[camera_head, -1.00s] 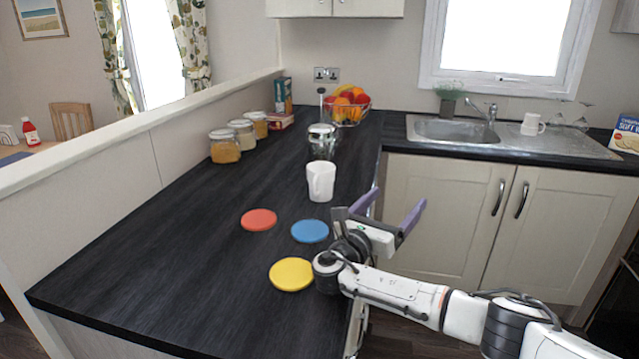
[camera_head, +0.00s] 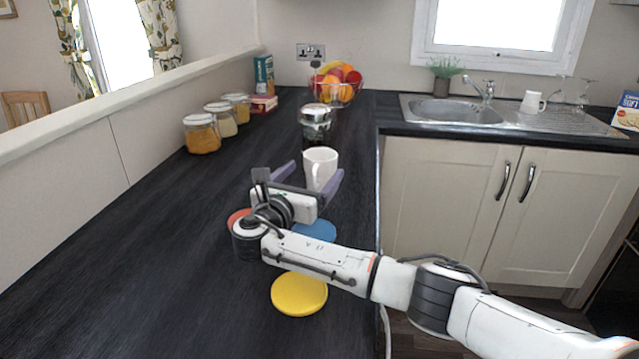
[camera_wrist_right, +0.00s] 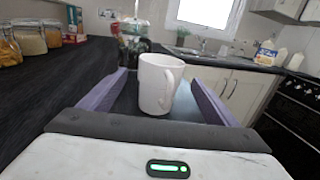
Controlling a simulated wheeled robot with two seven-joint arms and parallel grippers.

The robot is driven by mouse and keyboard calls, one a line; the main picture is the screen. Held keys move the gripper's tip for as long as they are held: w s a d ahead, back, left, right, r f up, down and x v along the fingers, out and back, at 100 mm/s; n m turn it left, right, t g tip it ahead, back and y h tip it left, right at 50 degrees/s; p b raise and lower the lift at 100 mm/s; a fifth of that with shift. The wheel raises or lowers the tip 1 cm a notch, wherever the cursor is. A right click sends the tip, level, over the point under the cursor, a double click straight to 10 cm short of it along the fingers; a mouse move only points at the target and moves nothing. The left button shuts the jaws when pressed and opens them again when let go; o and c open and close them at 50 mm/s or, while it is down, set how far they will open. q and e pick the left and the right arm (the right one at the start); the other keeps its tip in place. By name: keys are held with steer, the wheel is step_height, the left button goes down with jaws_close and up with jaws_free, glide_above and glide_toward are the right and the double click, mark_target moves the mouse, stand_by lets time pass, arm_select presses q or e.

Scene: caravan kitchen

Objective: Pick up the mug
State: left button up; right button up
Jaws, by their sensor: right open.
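A white mug (camera_head: 319,168) stands upright on the dark worktop in the head view, its handle toward the front right. In the right wrist view the mug (camera_wrist_right: 158,84) is centred between the two purple fingers, with the handle on its right side. My right gripper (camera_head: 308,178) is open, its fingers pointing away from me on either side of the mug. I see a gap between the mug and each finger in the wrist view (camera_wrist_right: 160,92). My left gripper is not in view. A second white mug (camera_head: 532,102) stands on the sink's draining board.
A glass jar-like vessel (camera_head: 317,122) and a fruit bowl (camera_head: 338,90) stand behind the mug. Several storage jars (camera_head: 202,134) line the left wall.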

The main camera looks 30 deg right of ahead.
mark_target(318, 169)
steer(key=b+x, duration=0.3)
steer(key=shift+w+d+f, duration=0.1)
steer(key=shift+d+f, duration=0.05)
steer(key=shift+d, duration=0.1)
steer(key=shift+w+d+b, duration=0.25)
steer(key=shift+b, duration=0.25)
steer(key=shift+w+d+r, duration=0.2)
steer(key=shift+d+r, duration=0.05)
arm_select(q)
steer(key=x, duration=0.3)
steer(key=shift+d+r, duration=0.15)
arm_select(e)
steer(key=shift+c, duration=1.3)
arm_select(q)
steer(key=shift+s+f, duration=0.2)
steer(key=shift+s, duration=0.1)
arm_select(e)
steer(key=shift+r, duration=0.1)
steer(key=c, duration=1.1)
